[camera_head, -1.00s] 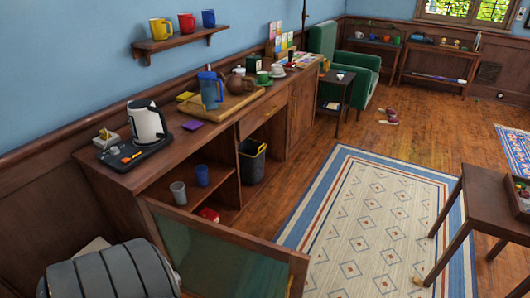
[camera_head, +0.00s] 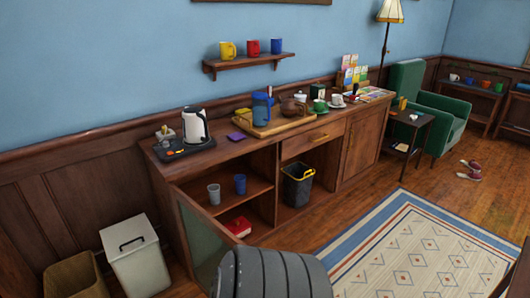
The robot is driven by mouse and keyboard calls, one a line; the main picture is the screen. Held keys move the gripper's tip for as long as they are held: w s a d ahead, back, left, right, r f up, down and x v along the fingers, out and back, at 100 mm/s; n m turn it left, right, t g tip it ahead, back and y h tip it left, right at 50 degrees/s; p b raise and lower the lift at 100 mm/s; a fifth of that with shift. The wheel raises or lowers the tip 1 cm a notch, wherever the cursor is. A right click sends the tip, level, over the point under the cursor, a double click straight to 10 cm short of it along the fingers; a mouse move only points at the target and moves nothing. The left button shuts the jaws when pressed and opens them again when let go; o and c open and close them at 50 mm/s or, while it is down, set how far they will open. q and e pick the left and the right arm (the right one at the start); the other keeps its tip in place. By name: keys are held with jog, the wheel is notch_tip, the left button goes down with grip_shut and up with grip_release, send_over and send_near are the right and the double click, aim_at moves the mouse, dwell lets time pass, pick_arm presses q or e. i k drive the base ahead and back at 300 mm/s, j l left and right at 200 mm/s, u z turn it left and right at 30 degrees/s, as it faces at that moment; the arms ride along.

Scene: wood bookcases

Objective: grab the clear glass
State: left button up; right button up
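A clear greyish glass (camera_head: 214,194) stands upright on the inner shelf of the wooden sideboard (camera_head: 225,152), in the open left compartment. A blue cup (camera_head: 240,184) stands just right of it on the same shelf. The cabinet door (camera_head: 208,243) hangs open toward me, its pane below and left of the glass. Neither of my grippers is in view.
A black bin (camera_head: 297,186) stands in the middle compartment, and a red item (camera_head: 238,226) lies below the shelf. A kettle (camera_head: 196,126) and a wooden tray (camera_head: 258,131) are on top. A white bin (camera_head: 136,258) stands left. Patterned rug (camera_head: 400,250) lies right.

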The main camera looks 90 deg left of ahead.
aim_at(214, 190)
jog(key=i+u, duration=0.65)
jog(key=i+l+u, duration=0.1)
jog(key=u, duration=0.25)
jog(key=i+j+u, duration=0.25)
jog(key=u, duration=0.2)
jog(key=i+j+u, duration=0.1)
jog(key=i+u, duration=1.1)
jog(key=u, duration=0.15)
jog(key=i+l+u, duration=0.3)
jog(key=u, duration=0.15)
